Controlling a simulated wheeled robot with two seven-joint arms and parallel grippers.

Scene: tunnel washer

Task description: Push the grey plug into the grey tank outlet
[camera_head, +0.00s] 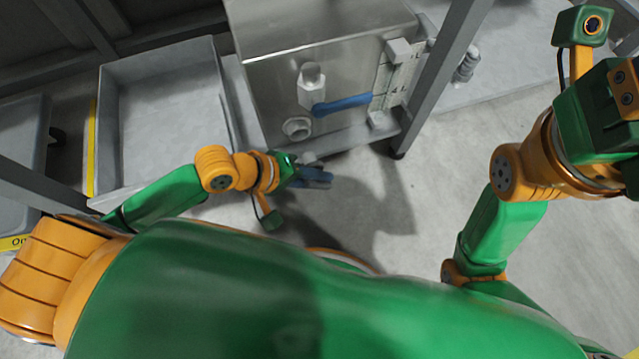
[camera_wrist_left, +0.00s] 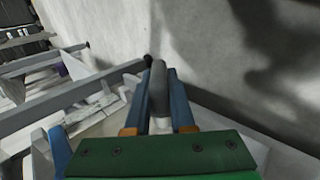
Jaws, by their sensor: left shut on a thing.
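The metal tank (camera_head: 330,70) stands at the top middle of the head view. Its pale grey outlet (camera_head: 297,127) is a short round stub low on the front, below a white valve body (camera_head: 311,85) with a blue lever (camera_head: 342,105). My left gripper (camera_head: 318,178) is below and slightly right of the outlet, apart from it in the picture. In the left wrist view, its blue fingers (camera_wrist_left: 162,98) are shut on the grey plug (camera_wrist_left: 158,80), a rounded grey piece between them. My right arm is at the right, with its fingertips not visible.
A grey open tray (camera_head: 165,110) lies to the left of the tank. A metal frame leg (camera_head: 435,80) stands to its right. The concrete floor (camera_head: 400,215) is clear below the tank. The tank's lower edge and frame rail are close above my left gripper.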

